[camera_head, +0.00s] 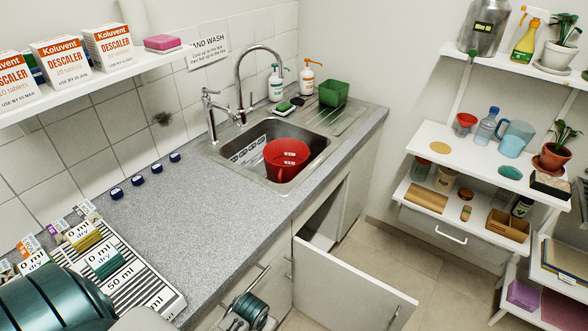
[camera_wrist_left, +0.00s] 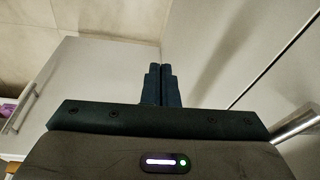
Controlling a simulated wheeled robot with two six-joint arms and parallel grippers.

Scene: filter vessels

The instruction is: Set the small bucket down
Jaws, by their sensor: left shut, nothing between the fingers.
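A red bucket (camera_head: 286,158) stands upright in the sink basin (camera_head: 245,149), near its right end, with small white marks on it. No gripper touches it. A smaller green square tub (camera_head: 334,92) stands on the drainboard behind the sink; I cannot tell which of the two is the small bucket. My left gripper (camera_wrist_left: 162,70) shows in the left wrist view, shut and empty, its fingertips in front of a pale cabinet panel. It is low by the cabinet front, away from both vessels. My right gripper is not in view.
The grey counter (camera_head: 215,205) is mostly clear, with several dark blue caps along the wall. A striped mat (camera_head: 160,290) with labelled spots lies at lower left. A cabinet door (camera_head: 345,290) stands open below the sink. Loaded shelves (camera_head: 480,160) stand at right.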

